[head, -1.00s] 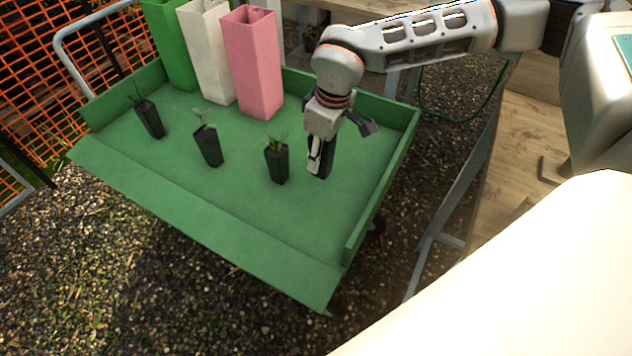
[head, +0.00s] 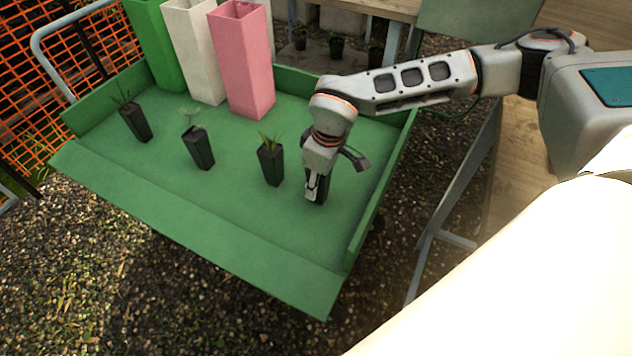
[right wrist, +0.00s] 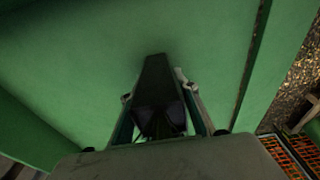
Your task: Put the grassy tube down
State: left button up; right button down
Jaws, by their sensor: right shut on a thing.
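My right gripper (head: 314,186) is shut on a black square tube (head: 322,192) over the right part of the green tray (head: 230,215). In the right wrist view the tube (right wrist: 158,80) sits between the two fingers (right wrist: 158,98), with dark leaves near the palm. The gripper hides the plant in the head view. I cannot tell whether the tube's base touches the tray floor. Another black tube with grass-like leaves (head: 271,164) stands just left of the gripper. My left gripper is not in view.
Two more planted black tubes, one in the middle (head: 198,148) and one at left (head: 135,122), stand in the row. Tall green (head: 155,45), white (head: 196,55) and pink (head: 245,65) square containers stand at the back. The tray's front strip is clear.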

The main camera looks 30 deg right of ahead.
jog(key=shift+f, duration=0.1)
jog(key=c, duration=1.7)
grip_release()
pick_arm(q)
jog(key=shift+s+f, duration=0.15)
pick_arm(e)
jog(key=shift+o, duration=0.9)
jog(key=r+p, duration=0.1)
jog(key=r, duration=0.3)
jog(key=s+r+p, duration=0.1)
jog(key=r, duration=0.2)
jog(key=r+p, duration=0.1)
jog(key=r, duration=0.3)
jog(key=shift+s+d+r, duration=0.15)
jog(key=shift+d+r, duration=0.15)
jog(key=shift+d, duration=0.1)
jog(key=shift+s+r+p, duration=0.1)
jog(key=shift+r+p, duration=0.2)
jog(key=shift+p, duration=0.05)
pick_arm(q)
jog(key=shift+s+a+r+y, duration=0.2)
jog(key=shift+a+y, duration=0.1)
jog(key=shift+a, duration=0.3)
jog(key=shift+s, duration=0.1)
